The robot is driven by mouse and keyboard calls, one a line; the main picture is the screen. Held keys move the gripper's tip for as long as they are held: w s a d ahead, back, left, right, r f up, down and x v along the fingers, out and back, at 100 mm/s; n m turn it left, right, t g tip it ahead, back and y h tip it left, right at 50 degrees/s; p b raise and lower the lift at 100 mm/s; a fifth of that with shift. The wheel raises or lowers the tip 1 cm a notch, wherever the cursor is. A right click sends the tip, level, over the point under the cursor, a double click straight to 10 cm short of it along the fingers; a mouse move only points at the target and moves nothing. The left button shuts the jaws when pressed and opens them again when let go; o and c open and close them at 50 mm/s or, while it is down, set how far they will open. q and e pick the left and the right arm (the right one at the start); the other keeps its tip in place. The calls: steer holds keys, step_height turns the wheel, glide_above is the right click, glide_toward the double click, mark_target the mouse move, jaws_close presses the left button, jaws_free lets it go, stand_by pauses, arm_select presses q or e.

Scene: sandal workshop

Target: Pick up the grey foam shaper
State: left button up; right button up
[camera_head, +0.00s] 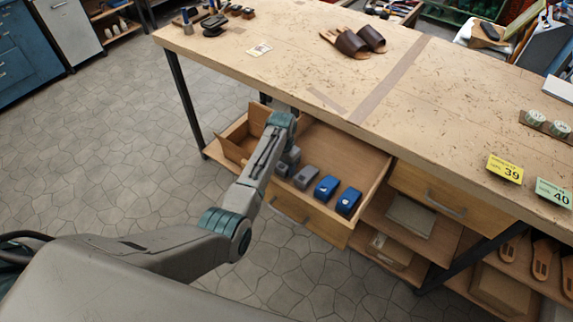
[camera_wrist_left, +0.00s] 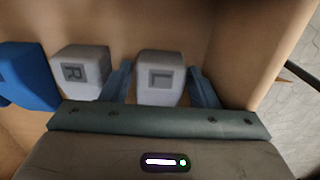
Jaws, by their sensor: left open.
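The left wrist view shows two grey foam shapers standing in a wooden drawer, one marked L (camera_wrist_left: 160,80) and one marked R (camera_wrist_left: 80,73). My left gripper (camera_wrist_left: 162,88) is open, with one blue-grey finger on each side of the L shaper. I cannot tell whether the fingers touch it. In the head view my left gripper (camera_head: 289,160) reaches down into the open drawer (camera_head: 362,157). The R grey shaper (camera_head: 306,177) shows beside it, while the L shaper is mostly hidden by my arm and gripper. My right gripper is not in view.
Two blue shapers (camera_head: 327,188) (camera_head: 348,201) stand in the same drawer, right of the grey ones. The drawer walls are close to the gripper. The workbench top (camera_head: 300,70) overhangs behind the drawer, with brown sandals (camera_head: 353,43) on it.

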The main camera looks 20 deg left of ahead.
arm_select(q)
steer(key=c, duration=0.7)
steer(key=shift+r, duration=0.1)
